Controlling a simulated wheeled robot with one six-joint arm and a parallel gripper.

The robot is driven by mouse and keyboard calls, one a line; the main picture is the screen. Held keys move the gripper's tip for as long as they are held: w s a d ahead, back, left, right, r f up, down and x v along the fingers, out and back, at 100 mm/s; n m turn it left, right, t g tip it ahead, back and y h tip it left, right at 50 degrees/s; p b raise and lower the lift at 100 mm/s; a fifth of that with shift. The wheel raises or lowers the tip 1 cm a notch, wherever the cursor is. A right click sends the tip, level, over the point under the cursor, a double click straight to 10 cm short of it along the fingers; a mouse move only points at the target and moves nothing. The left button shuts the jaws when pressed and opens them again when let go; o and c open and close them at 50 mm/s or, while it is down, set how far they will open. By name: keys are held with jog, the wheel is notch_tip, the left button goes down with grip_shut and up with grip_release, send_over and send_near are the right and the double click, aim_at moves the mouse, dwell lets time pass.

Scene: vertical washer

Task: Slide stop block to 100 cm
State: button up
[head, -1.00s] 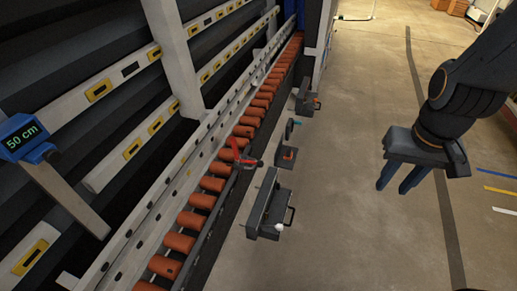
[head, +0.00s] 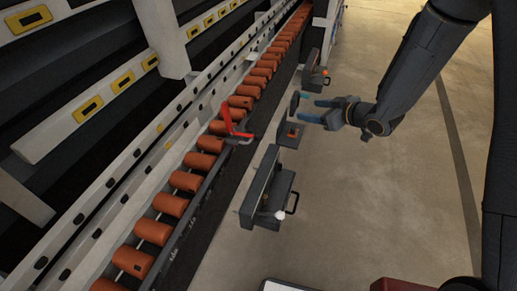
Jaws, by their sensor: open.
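A red-handled clamp-like piece (head: 236,128) sits at the outer edge of the roller conveyor. I cannot tell whether it is the stop block. No scale reading shows now. My gripper (head: 312,109) is open, its two blue fingers pointing left. In the picture its fingertips are just right of a dark upright piece with a teal part (head: 296,104), above a dark bracket with an orange part (head: 291,134). I cannot tell whether they touch. Nothing shows held between the fingers.
Orange rollers (head: 153,231) run along a pale rail (head: 108,217). A dark bracket with a handle and white knob (head: 268,195) stands in front, and another dark bracket (head: 313,75) lies beyond. The concrete floor (head: 380,200) at right is largely clear.

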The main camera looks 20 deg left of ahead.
jog(key=s+a+f+n+g+y+b, duration=0.2)
jog(key=s+a+f+n+y+b, duration=0.15)
jog(key=a+f, duration=0.3)
jog(key=n+g+y+b, duration=0.2)
jog(key=g+y+b, duration=0.1)
jog(key=g+y, duration=0.2)
send_near(242, 138)
jog(key=a, duration=0.4)
jog(key=shift+w+a+r, duration=0.3)
jog(key=shift+w, duration=0.05)
jog(key=c, duration=1.2)
jog(key=shift+s, duration=0.1)
